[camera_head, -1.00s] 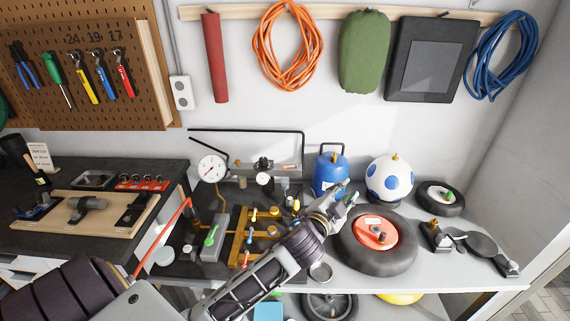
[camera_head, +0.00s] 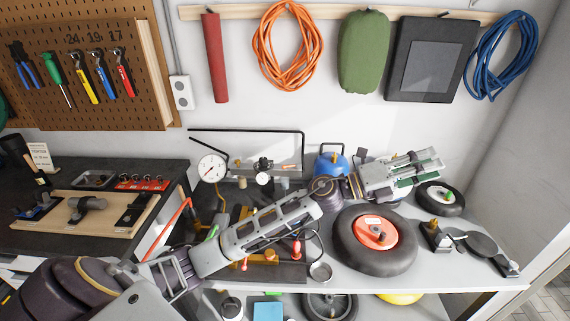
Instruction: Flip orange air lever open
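My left gripper (camera_head: 440,166) is at the right of the bench, in front of the white ball's place and left of the small black wheel. Its fingers look apart, with nothing seen between them. My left forearm crosses above the brass pipe manifold (camera_head: 268,257) and hides most of it and its levers. A red-orange lever or knob (camera_head: 296,247) shows just right of the forearm. A smaller red-orange tip (camera_head: 244,266) shows below the forearm. I cannot tell which is the orange air lever, or its position. Part of a green lever (camera_head: 212,233) shows at left. My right gripper is out of view.
A large black tyre with an orange hub (camera_head: 375,232) lies below my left gripper. A blue gas bottle (camera_head: 330,164) stands behind my arm. A pressure gauge (camera_head: 211,167) is at the back left. A foot pump (camera_head: 468,243) lies at the right. A small wheel (camera_head: 440,198) is near the wall.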

